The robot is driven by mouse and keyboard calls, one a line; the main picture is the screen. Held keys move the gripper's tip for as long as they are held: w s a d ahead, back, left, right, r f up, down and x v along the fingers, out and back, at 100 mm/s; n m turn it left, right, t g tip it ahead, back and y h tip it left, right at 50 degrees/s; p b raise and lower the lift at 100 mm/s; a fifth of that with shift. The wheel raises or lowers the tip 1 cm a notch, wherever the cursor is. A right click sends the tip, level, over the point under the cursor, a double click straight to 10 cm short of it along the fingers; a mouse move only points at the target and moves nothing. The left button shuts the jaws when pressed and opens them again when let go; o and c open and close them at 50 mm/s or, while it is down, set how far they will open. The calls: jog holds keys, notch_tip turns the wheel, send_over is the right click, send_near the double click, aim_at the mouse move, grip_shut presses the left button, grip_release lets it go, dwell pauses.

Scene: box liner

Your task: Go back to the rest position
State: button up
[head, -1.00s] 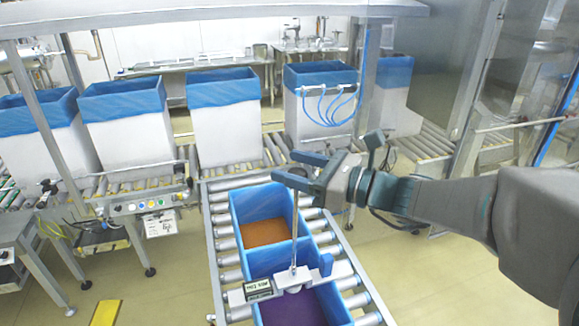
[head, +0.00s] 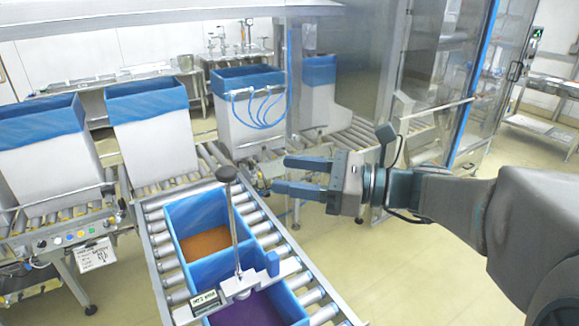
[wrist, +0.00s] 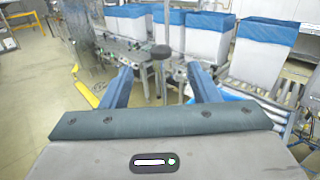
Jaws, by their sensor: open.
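My gripper (head: 288,175) is open and empty in the head view. Its two blue fingers point left, above the floor and the right side of the roller conveyor. In the wrist view my gripper (wrist: 163,82) shows its two fingers spread apart with nothing held between them. A thin upright rod with a dark round knob (head: 228,174) stands to the left of the fingertips, apart from them. The knob also shows beyond the fingers in the wrist view (wrist: 160,52).
A blue two-part bin (head: 178,216) with orange and purple contents sits on the near roller conveyor (head: 152,228). Blue-lined white boxes (head: 150,135) stand on the rear conveyor. A metal cabinet (head: 350,70) stands behind my arm. Floor at the lower right (head: 400,270) is free.

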jog(key=s+f+n+g+h, duration=0.3)
jog(key=s+f+n+h, duration=0.25)
jog(key=f, duration=0.25)
jog(key=s+d+f+n+t+h, duration=0.2)
jog(key=s+d+f+n+h, duration=0.3)
jog(key=d+f+n+h, duration=0.4)
jog(key=d+n+h, duration=0.3)
jog(key=n, duration=0.3)
jog(key=shift+d+f, duration=0.3)
jog(key=shift+d, duration=0.05)
